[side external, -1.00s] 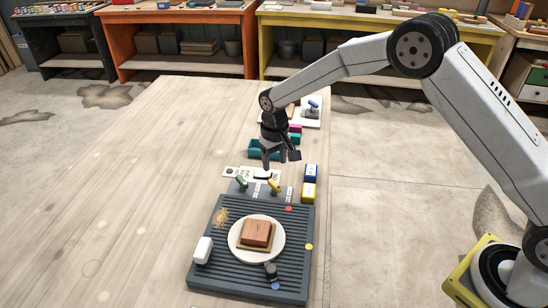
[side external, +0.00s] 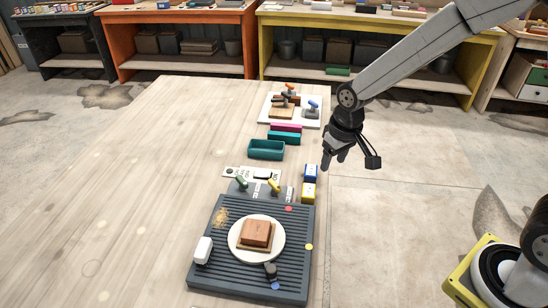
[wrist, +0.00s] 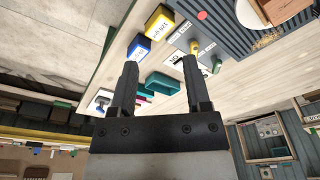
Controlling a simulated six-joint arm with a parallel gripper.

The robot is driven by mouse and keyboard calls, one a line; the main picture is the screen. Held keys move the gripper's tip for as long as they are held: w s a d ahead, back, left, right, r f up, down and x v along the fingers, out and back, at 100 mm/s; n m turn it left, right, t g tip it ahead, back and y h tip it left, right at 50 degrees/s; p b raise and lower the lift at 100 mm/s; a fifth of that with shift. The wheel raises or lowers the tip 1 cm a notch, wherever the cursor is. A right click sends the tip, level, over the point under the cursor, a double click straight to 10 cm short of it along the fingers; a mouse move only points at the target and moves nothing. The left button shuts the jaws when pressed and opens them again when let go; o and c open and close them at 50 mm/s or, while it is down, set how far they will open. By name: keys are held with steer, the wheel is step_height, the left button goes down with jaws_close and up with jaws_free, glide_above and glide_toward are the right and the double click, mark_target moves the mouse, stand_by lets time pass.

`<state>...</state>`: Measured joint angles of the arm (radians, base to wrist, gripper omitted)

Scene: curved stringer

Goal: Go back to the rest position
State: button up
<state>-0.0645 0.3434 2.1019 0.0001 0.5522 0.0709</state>
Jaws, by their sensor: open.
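My gripper (side external: 338,158) hangs in the air just past the right edge of the wooden table (side external: 150,180), to the right of the blue box, in the side external view. In the wrist view my gripper (wrist: 172,75) has its two fingers apart with nothing between them. The tabletop lies beyond the fingertips there, seen at a steep tilt. Nothing touches the gripper in either view.
A dark grooved board (side external: 207,268) carries a white plate (side external: 236,248) with a wooden block (side external: 256,233). A blue box (side external: 311,172) and yellow box (side external: 308,193) stand at the right edge. A teal bin (side external: 266,150) and white tray (side external: 270,116) lie farther back. Open floor (side external: 430,200) is right.

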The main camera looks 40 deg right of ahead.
steer(key=s+d+t, duration=0.1)
steer(key=s+d, duration=0.1)
steer(key=s, duration=1)
steer(key=shift+d+r, duration=0.2)
steer(key=shift+d, duration=0.1)
